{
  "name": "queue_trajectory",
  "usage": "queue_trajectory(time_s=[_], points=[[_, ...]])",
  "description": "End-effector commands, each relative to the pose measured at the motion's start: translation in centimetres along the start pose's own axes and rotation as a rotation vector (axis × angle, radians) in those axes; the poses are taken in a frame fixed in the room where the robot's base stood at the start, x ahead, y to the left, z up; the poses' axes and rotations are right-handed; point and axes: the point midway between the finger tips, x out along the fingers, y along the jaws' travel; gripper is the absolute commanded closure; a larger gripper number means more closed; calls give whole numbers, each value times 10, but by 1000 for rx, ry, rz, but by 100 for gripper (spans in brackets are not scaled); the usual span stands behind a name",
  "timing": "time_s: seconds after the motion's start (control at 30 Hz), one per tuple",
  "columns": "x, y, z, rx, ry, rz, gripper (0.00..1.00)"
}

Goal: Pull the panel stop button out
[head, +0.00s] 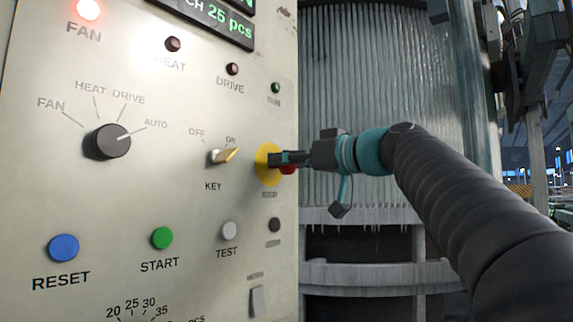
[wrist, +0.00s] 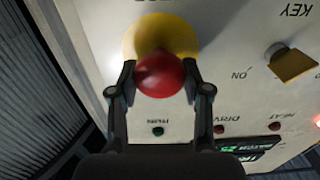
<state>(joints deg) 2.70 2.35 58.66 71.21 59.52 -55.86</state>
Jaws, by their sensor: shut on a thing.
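The panel stop button is a red mushroom head on a yellow round backing. In the head view the red head (head: 288,169) shows only in part behind my gripper, with the yellow backing (head: 268,164) around it. In the wrist view the red head (wrist: 160,74) sits between my two fingers, in front of the yellow backing (wrist: 183,36). My gripper (head: 281,159) reaches the panel from the right and is shut on the red head; its fingers also show in the wrist view (wrist: 160,82). How far the button stands out is hard to tell.
The pale control panel (head: 190,190) carries a key switch (head: 222,156) left of the stop button, a rotary selector (head: 107,142), blue (head: 63,248), green (head: 162,238) and grey (head: 229,230) buttons. The red FAN lamp (head: 88,9) is lit.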

Motion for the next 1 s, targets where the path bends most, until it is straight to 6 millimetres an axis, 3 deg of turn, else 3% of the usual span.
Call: queue_trajectory(time_s=[0.03,0.07,0.13,0.57,1.0], points=[[-1,-1,2,-1,-6,-3,100],[-1,-1,2,-1,-7,-3,47],[-1,-1,2,-1,-6,-3,29],[-7,-1,1,-1,-4,-1,27],[-82,0,1,-1,-4,3,27]])
